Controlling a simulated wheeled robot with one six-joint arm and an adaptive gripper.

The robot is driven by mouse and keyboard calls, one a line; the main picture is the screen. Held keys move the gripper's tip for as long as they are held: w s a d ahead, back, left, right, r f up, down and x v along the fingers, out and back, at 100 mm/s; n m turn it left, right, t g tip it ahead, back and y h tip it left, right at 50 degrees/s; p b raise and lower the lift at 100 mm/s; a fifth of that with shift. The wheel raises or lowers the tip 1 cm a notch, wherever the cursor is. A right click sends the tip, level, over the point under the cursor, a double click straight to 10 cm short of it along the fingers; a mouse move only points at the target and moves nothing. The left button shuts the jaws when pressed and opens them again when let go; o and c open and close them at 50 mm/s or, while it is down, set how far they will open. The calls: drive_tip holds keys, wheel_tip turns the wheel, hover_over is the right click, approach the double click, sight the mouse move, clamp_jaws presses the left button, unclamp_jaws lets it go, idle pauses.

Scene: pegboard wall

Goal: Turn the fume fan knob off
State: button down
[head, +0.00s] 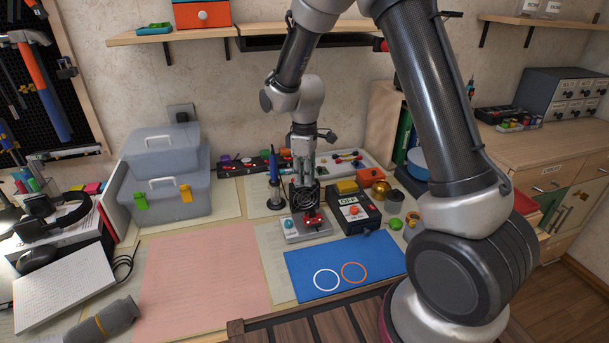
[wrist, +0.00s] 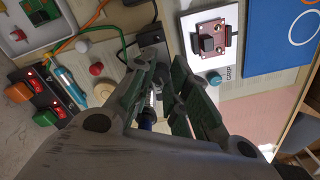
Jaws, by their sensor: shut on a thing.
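The fume fan (head: 305,196) is a small black unit with a round grille, standing behind a white base on the bench. My gripper (head: 303,178) points down at its top in the head view. In the wrist view my gripper (wrist: 163,80) is shut with a small dark part between its fingertips. That part appears to be the fan's knob, but the fingers hide most of it, so its setting cannot be read. In the wrist view the dark fan body (wrist: 150,40) lies just beyond the fingertips.
A white base (head: 305,230) with a red clamp-like device stands in front. A black box (head: 354,214) marked OFF stands to the right, and a blue-handled tool in a stand (head: 274,180) to the left.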

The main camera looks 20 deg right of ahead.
drive_tip(key=shift+n, duration=1.6)
drive_tip(key=shift+w, duration=0.1)
drive_tip(key=c, duration=1.3)
unclamp_jaws()
drive_tip(key=shift+c, duration=0.2)
wheel_tip(320, 180, up, 12)
